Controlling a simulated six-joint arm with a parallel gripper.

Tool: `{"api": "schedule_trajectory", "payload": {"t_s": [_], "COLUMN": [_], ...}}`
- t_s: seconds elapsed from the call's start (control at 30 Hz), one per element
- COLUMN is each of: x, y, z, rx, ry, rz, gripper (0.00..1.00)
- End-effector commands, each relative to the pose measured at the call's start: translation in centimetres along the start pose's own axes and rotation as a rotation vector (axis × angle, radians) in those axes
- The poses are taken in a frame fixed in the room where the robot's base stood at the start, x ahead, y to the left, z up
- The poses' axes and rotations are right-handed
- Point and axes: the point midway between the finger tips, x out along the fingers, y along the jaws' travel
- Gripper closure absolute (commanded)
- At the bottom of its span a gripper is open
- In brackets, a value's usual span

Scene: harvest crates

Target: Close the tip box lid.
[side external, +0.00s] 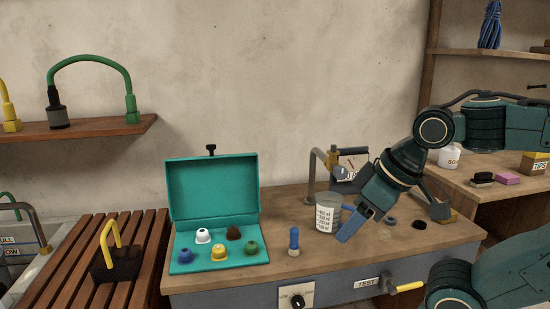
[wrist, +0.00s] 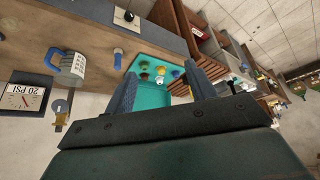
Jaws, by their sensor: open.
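The teal tip box (side external: 185,266) stands on the bench at the left, its lid (side external: 212,187) upright at the back with a dark knob on its top edge. Several coloured pieces sit in the base: white, brown, blue, yellow and green. In the wrist view the tip box (wrist: 150,58) shows beyond my fingers, with teal surface between them. My gripper (side external: 392,228) is right of the box, well apart from it, tilted downward. Its fingers are spread and hold nothing; they also show in the wrist view (wrist: 160,78).
A labelled measuring cup (side external: 326,214) and a blue-topped peg (side external: 294,241) stand between the box and my gripper. Behind the cup are a bent pipe (side external: 312,180) and a gauge (wrist: 24,97). A slatted rack with a dark yellow-handled block (side external: 115,264) is left of the box.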

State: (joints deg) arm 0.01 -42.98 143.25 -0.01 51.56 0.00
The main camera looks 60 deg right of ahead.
Motion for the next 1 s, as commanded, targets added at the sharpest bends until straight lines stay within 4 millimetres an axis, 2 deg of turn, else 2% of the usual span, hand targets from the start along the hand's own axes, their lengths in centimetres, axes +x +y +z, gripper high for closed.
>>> {"api": "schedule_trajectory", "payload": {"t_s": [0.17, 0.37, 0.47, 0.67, 1.0], "x": [-0.1, -0.4, -0.7, -0.7, 0.8], "y": [0.0, 0.2, 0.4, 1.2, 4.0], "z": [-0.4, -3.0, -5.4, -11.6, -22.2], "rx": [0.002, 0.014, 0.024, 0.049, 0.096], "ry": [0.002, 0.015, 0.031, 0.068, 0.136], "rz": [0.000, 0.001, 0.002, 0.003, 0.006], "gripper": [0.51, 0.51, 0.51, 0.51, 0.51]}}
